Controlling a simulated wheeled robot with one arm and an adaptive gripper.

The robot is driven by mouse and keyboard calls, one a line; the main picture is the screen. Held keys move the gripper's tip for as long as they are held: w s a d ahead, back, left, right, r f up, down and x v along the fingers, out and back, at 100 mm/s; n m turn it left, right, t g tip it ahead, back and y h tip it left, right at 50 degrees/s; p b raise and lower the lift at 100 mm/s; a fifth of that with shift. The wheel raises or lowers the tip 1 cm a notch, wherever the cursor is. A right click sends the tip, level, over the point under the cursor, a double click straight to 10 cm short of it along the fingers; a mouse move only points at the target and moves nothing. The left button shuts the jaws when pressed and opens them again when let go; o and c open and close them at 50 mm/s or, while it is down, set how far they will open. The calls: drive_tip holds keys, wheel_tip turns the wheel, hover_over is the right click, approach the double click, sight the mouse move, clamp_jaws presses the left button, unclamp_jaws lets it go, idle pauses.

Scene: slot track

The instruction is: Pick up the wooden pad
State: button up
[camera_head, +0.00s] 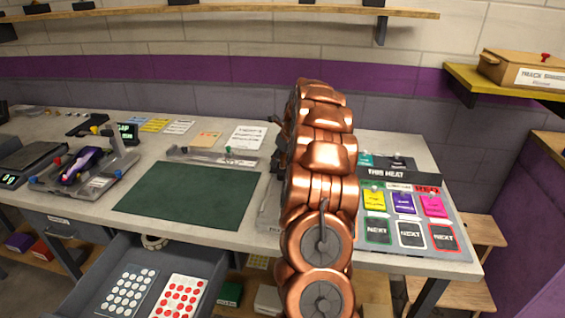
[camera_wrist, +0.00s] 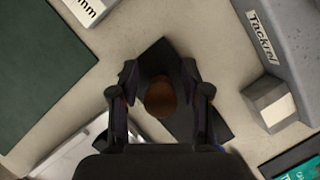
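In the wrist view, a brown rounded wooden piece (camera_wrist: 160,98) sits on a flat dark strip (camera_wrist: 158,58) lying slantwise on the pale worktop; I take the brown piece to be the wooden pad or its grip. My gripper (camera_wrist: 160,78) is above it, with one dark finger on each side. The fingers are apart, and gaps show between them and the brown piece. In the head view my copper arm hides the gripper and this spot.
A green mat (camera_head: 188,193) lies left of my arm. A grey block labelled "Tackrel" (camera_wrist: 283,35) and a metal block (camera_wrist: 268,103) stand close on the right in the wrist view. The heat board (camera_head: 455,205) lies right. An open drawer (camera_head: 90,285) juts out in front.

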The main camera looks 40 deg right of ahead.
clamp_jaws()
idle(0.3)
